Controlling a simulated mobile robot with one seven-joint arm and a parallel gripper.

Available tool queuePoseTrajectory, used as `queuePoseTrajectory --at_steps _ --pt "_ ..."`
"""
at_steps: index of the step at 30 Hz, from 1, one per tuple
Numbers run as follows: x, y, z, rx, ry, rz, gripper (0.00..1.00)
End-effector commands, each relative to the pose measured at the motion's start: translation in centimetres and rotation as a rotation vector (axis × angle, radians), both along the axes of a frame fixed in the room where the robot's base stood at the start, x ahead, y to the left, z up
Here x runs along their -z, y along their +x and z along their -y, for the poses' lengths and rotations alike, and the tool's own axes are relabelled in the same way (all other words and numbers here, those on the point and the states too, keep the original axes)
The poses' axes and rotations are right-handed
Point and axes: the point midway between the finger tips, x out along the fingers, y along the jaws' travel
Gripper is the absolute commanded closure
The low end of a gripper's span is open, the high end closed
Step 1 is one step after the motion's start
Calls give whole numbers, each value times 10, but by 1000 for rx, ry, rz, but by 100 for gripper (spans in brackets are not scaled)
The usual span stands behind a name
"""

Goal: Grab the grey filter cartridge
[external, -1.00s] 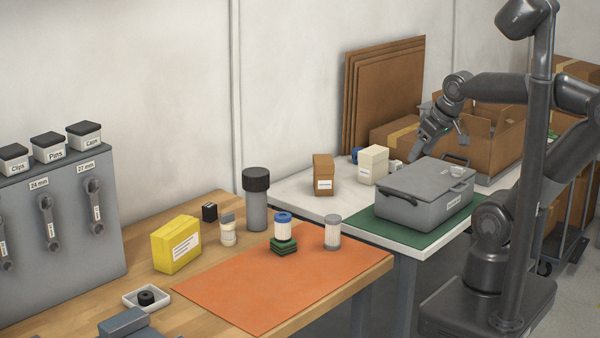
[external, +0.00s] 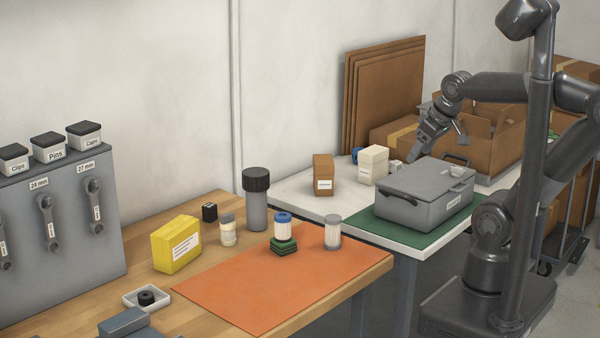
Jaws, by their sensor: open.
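The grey filter cartridge (external: 333,232) stands upright near the right edge of the orange mat (external: 240,300). It has grey end caps and a pale pleated middle. My gripper (external: 437,151) is open, above and behind the grey lidded case on the white table. It is well apart from the cartridge, up and to the right of it in the picture. Nothing shows between its fingers.
A dark-capped grey cylinder (external: 256,205) stands behind. The grey case (external: 425,205) sits on a green mat (external: 376,222). The mat's front is clear.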

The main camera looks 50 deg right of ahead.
Motion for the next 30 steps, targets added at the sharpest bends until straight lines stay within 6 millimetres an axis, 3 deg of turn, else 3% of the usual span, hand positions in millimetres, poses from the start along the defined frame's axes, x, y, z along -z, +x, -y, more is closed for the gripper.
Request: queuePoseTrajectory --at_steps 5,11,21,25,30 --pt "11 22 -16 -316 -183 -54 38" --pt "31 59 -51 -901 -491 -131 38" --pt "82 101 -137 -1939 -953 -222 38" --pt "99 107 -166 -2238 -1073 -235 38" --pt "111 110 -185 -2440 -1154 -239 38"
